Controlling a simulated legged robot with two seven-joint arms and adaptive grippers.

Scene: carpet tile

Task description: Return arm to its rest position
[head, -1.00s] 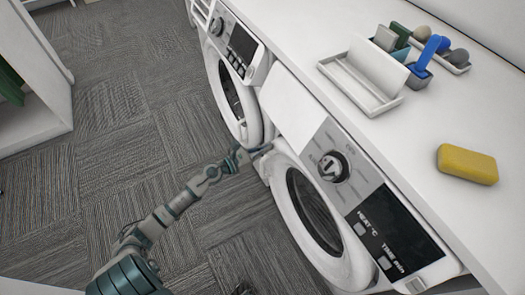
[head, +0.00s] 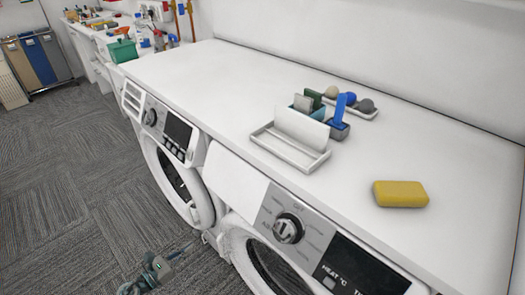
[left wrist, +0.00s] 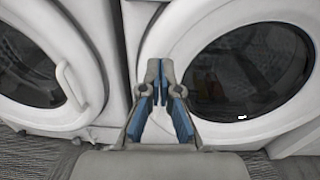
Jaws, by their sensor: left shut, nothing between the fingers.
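My left gripper (head: 165,265) shows low in the head view, over the carpet in front of the washing machines, partly cut off by the bottom edge. In the left wrist view its two fingers (left wrist: 160,72) with blue pads point at the machines' fronts. The fingertips are together with nothing between them. The right machine (head: 290,228) has its round door closed; the left machine (head: 178,145) stands beside it. In the left wrist view the fingers overlap the white front near the right door (left wrist: 250,72). My right gripper is out of view.
The white countertop (head: 200,85) runs above the machines. On it lie a yellow sponge (head: 400,194), a white tray (head: 290,148) and small coloured items. A green box (head: 122,51) sits farther back. Carpet (head: 60,200) at the left is free.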

